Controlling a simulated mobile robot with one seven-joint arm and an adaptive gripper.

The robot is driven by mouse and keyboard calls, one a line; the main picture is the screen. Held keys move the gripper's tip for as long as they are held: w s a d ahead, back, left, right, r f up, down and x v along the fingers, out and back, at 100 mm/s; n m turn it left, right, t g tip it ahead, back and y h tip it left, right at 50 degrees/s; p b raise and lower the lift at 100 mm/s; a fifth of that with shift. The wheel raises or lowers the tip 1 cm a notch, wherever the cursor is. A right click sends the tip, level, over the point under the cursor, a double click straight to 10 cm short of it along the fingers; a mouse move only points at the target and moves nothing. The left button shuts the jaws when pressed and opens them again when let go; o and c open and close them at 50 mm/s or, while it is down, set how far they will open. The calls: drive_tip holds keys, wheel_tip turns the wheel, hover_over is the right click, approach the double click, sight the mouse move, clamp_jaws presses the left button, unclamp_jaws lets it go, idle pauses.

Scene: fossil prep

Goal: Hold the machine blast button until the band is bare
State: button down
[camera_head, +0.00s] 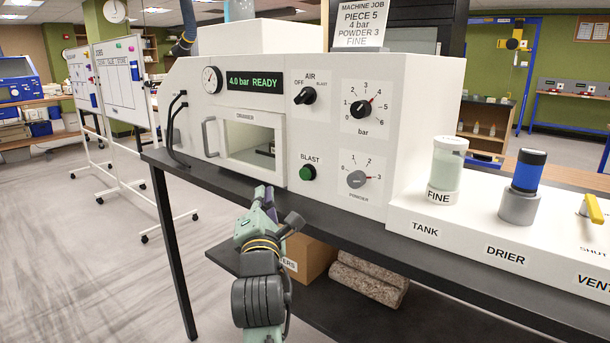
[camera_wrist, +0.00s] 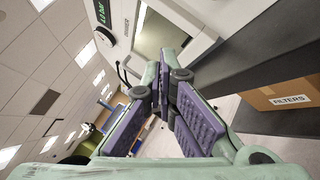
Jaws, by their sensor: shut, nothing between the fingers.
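The green blast button (camera_head: 307,173) sits under the BLAST label on the front of the white machine (camera_head: 420,85). My gripper (camera_head: 265,196) is shut and empty, in front of the machine, left of and lower than the button in the head view; no press shows. In the wrist view its purple-padded fingers (camera_wrist: 168,85) point towards the machine. The button cannot be made out there. The display (camera_head: 254,82) reads "4.0 bar READY". The chamber window (camera_head: 250,140) shows a dark shape inside; the band cannot be made out.
The AIR knob (camera_head: 305,96), bar dial (camera_head: 361,109) near 4 and powder dial (camera_head: 357,179) near 3 surround the button. The dark bench edge (camera_head: 325,213) runs below. A FILTERS box (camera_wrist: 288,96) stands on the lower shelf. Open floor lies left.

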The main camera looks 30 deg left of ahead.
sight(305, 174)
drive_tip(key=shift+w+d, duration=0.2)
drive_tip(key=shift+w, duration=2)
drive_tip(key=shift+w+d, duration=0.15)
drive_tip(key=shift+w, duration=2.05)
drive_tip(key=shift+w, duration=0.1)
drive_tip(key=shift+w, duration=0.35)
